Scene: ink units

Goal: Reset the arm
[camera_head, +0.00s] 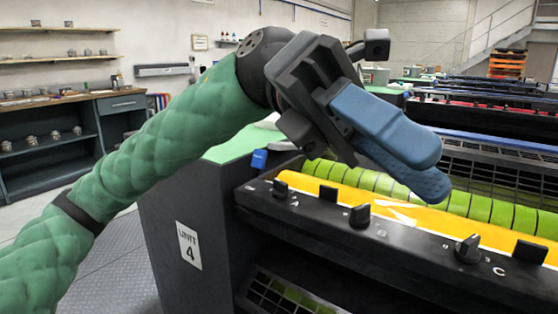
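My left arm, in a green quilted sleeve, comes in from the left. My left gripper (420,170) has a dark body and two blue fingers. It hangs above the front of the ink unit, in front of its yellow tray and green roller. The fingers overlap in this view, so the gap between them is hidden. I see nothing held in them. My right gripper is out of view.
The ink unit (188,250), labelled unit 4, has a black rail (400,238) with several knobs below the yellow tray (350,200) and green roller (490,208). More units stand behind at right. A dark workbench (60,140) and shelves are at left. Grey floor lies between.

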